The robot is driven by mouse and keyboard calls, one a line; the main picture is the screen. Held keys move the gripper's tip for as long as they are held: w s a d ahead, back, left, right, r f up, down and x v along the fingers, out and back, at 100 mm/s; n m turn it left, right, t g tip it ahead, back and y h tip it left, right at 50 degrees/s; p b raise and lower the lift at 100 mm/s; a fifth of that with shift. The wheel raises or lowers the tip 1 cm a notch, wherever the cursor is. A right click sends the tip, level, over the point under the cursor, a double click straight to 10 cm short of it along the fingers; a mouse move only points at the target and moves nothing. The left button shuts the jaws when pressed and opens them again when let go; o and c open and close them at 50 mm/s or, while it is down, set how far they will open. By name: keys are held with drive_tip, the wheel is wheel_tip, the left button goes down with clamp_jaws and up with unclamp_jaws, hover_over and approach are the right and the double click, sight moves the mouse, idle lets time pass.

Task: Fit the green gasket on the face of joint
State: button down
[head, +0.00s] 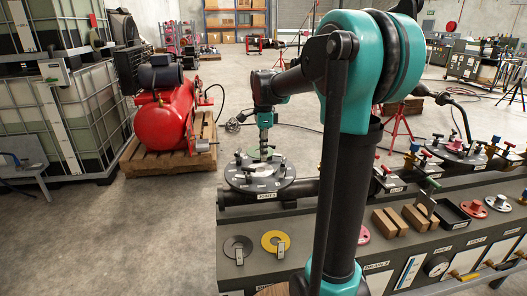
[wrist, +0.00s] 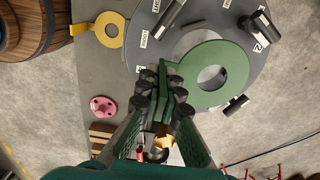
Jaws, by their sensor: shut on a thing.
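The green gasket (wrist: 225,62) is a flat ring with a tab. My gripper (wrist: 165,92) is shut on that tab. In the head view, the gasket (head: 258,157) shows as a thin green edge below my gripper (head: 264,147), over the joint (head: 245,183). The joint is a dark round flange with a paler centre and several black-handled clamps around its rim; it also shows in the wrist view (wrist: 161,52). The pale centre shows past the ring's upper left edge, so the ring looks off-centre. In the head view the gasket appears above the face; I cannot tell the exact gap.
On the bench, a yellow gasket (head: 283,238) and a grey gasket (head: 230,245) lie in front of the joint. Wooden blocks (head: 382,223), a pink flanged part (wrist: 103,106) and a black tray (head: 451,216) lie to the right. Another clamped joint (head: 452,152) stands farther right.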

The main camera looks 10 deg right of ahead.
sight(263, 161)
drive_tip(key=shift+w+f, duration=0.25)
drive_tip(key=shift+f, duration=2.65)
drive_tip(key=shift+f, duration=0.2)
drive_tip(key=shift+f, duration=1)
drive_tip(key=c, duration=1.6)
unclamp_jaws()
drive_tip(key=shift+c, duration=0.2)
wheel_tip(263, 161, up, 12)
drive_tip(key=shift+s, duration=0.1)
